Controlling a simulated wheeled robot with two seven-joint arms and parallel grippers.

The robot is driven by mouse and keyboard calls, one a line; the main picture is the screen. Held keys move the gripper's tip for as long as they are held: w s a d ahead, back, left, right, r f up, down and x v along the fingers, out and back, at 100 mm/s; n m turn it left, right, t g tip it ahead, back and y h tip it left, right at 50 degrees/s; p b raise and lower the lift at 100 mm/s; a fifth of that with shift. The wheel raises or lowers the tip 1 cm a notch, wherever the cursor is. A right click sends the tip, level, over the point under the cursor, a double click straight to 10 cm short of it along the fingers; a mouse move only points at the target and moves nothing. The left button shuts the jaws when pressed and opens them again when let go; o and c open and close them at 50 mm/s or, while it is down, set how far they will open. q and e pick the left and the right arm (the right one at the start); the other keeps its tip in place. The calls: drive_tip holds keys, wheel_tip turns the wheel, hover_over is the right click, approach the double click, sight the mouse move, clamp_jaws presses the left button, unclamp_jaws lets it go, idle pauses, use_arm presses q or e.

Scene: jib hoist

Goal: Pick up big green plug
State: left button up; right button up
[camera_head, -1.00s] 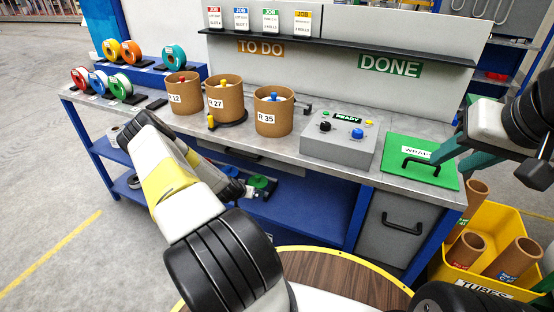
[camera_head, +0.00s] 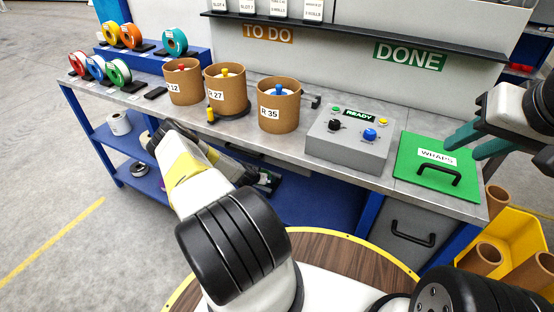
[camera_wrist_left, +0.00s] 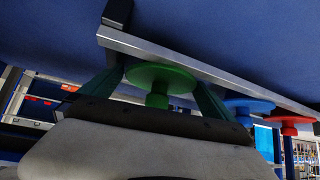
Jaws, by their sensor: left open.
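In the left wrist view a big green plug (camera_wrist_left: 160,76) with a wide round disc and a narrower stem sits between the two dark green fingers of my left gripper (camera_wrist_left: 162,92). The fingers are apart, one on each side of the plug; I cannot tell whether they touch it. In the head view my left arm reaches down in front of the bench and hides the gripper's fingers and the plug. My right gripper (camera_head: 464,147) has its teal fingers apart and empty, above the green WRAPS lid (camera_head: 408,168).
A blue plug (camera_wrist_left: 250,106) and a red plug (camera_wrist_left: 291,120) stand in line beyond the green one, beside a metal edge (camera_wrist_left: 190,66). Tubs, including R 35 (camera_head: 279,118), and a grey READY box (camera_head: 345,150) occupy the bench top (camera_head: 215,135). A yellow tube bin (camera_head: 522,232) stands at right.

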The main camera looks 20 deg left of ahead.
use_arm(q)
drive_tip(key=shift+w+a+f, duration=0.1)
drive_tip(key=shift+w+f, duration=0.3)
drive_tip(key=c, duration=1.1)
drive_tip(key=shift+r, duration=0.1)
